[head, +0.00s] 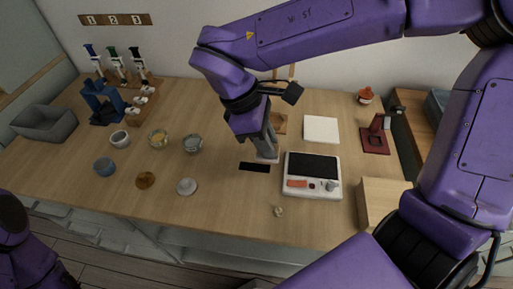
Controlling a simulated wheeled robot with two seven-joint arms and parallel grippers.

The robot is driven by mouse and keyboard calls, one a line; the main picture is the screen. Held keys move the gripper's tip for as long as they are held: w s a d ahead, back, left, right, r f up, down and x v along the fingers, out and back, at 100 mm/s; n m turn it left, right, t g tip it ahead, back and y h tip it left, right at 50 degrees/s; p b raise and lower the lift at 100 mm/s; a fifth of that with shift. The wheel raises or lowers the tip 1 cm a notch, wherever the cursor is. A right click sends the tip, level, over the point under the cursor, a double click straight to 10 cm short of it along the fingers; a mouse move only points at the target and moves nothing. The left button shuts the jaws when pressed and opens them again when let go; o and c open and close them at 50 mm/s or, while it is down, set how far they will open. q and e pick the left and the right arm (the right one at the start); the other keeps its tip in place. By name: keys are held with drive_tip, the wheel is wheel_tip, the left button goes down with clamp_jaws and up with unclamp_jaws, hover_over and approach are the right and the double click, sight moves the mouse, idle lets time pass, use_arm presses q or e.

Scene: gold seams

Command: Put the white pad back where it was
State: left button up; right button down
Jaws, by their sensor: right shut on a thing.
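My right gripper (268,155) points down over the middle of the table, just left of the white device with a dark top. It is shut on a small white thing (267,160) that looks like the white pad, mostly hidden by the fingers. I cannot tell whether it touches the table. A black strip (254,167) lies just below and left of it. A larger flat white square (321,129) lies on the table to the right. My left gripper is out of view; only part of that arm shows at the lower left.
The white device (313,190) stands close to the right gripper. A grey bin (43,122) and red stand (376,136) are farther out. The front middle is mostly clear.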

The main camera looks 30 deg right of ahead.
drive_tip(key=w+d+f+p, duration=0.1)
drive_tip(key=w+f, duration=0.2)
drive_tip(key=w, duration=0.1)
drive_tip(key=w+d+f+p, duration=0.1)
drive_tip(key=w+f, duration=0.2)
drive_tip(key=w, duration=0.2)
drive_tip(key=w+d+f+p, duration=0.2)
drive_tip(key=w+f, duration=0.1)
drive_tip(key=w, duration=0.2)
drive_tip(key=shift+w+f, duration=0.1)
drive_tip(key=shift+f, duration=0.3)
wheel_tip(320, 180, down, 3)
drive_tip(key=shift+f+p, duration=0.1)
drive_tip(key=shift+p, duration=0.3)
drive_tip(key=shift+w+f, duration=0.1)
drive_tip(key=shift+f, duration=0.05)
drive_tip(key=shift+f+b, duration=0.2)
drive_tip(key=shift+b, duration=0.15)
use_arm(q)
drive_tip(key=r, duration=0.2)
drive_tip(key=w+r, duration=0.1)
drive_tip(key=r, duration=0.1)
use_arm(e)
drive_tip(key=c, duration=1)
unclamp_jaws()
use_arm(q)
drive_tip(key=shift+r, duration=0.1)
use_arm(e)
drive_tip(key=shift+r, duration=0.1)
